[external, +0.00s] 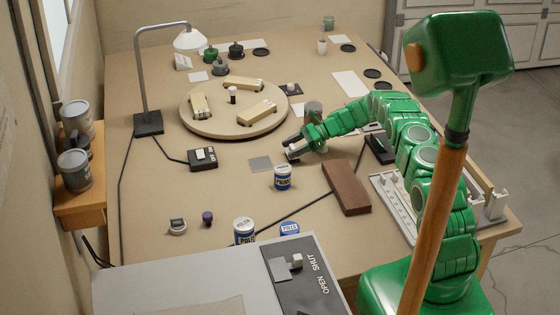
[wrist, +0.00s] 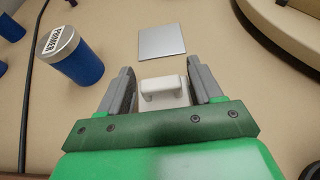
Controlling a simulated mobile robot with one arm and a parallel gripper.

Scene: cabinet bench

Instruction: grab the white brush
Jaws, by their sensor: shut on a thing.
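My gripper (external: 291,148) is low over the middle of the table, near the front edge of the round turntable. In the wrist view, a small white piece with a raised handle-like bar, which I take for the white brush (wrist: 162,88), is between the two grey fingers of my gripper (wrist: 160,70). The gripper is shut on it. The brush's underside and any bristles are hidden. In the external view the brush is mostly covered by the fingers, and whether it touches the table cannot be told.
A thin grey square (external: 260,163) lies just left of my gripper. A blue-and-white can (external: 283,178) stands in front of it, with a brown block (external: 346,188) to the right. The round turntable (external: 200,125) carries wooden vehicles. A black switch box (external: 202,158) sits further left.

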